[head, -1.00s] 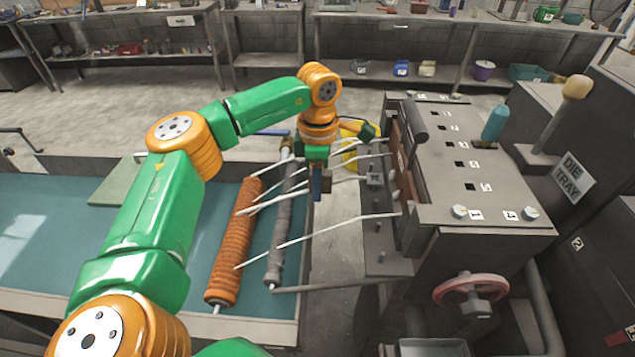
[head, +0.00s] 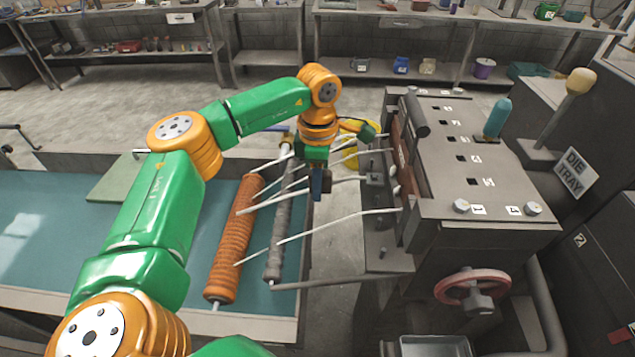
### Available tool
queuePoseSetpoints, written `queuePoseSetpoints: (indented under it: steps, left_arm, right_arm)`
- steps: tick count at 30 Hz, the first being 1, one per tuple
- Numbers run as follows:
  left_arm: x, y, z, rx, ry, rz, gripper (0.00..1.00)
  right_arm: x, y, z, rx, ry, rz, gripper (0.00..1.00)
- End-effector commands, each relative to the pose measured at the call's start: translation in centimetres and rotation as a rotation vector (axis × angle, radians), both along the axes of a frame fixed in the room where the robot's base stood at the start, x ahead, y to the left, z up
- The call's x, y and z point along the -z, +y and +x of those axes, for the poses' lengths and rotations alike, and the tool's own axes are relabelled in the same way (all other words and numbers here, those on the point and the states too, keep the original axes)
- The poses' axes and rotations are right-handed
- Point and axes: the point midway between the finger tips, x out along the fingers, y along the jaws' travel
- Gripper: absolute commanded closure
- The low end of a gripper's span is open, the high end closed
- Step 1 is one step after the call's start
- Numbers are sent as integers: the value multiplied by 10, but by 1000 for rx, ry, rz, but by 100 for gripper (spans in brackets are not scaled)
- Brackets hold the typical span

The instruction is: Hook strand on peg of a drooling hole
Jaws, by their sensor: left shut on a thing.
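My left gripper (head: 318,188) points down between the grey roller and the die machine (head: 470,205). It is shut, apparently on a pale strand (head: 348,178) that runs from the die face; the exact grip is hidden by its dark fingers. Other pale strands, such as the front one (head: 345,219), run slanting from the die face across to the grey roller (head: 287,225) and the ribbed orange roller (head: 236,240). Small pegs (head: 382,252) stand on the ledge below the die face. A pale lump (head: 397,190) shows at the die face. My right gripper is out of view.
Numbered square holes mark the machine top. A yellow container (head: 362,150) stands behind the strands. The teal table (head: 50,240) is mostly clear at left.

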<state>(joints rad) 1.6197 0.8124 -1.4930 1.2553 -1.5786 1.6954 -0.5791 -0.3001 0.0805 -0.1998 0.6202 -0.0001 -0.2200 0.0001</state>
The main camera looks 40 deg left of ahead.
Motion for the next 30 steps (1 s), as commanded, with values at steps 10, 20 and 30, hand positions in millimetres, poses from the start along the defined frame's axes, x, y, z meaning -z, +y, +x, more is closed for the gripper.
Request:
queuePoseSetpoints:
  steps: [10, 20, 30]
  left_arm:
    - [5, 0, 0, 0, 0, 0, 100]
    - [9, 0, 0, 0, 0, 0, 100]
    - [8, 0, 0, 0, 0, 0, 38]
  right_arm:
    - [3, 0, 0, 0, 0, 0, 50]
    - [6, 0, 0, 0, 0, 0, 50]
    - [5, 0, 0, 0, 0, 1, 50]
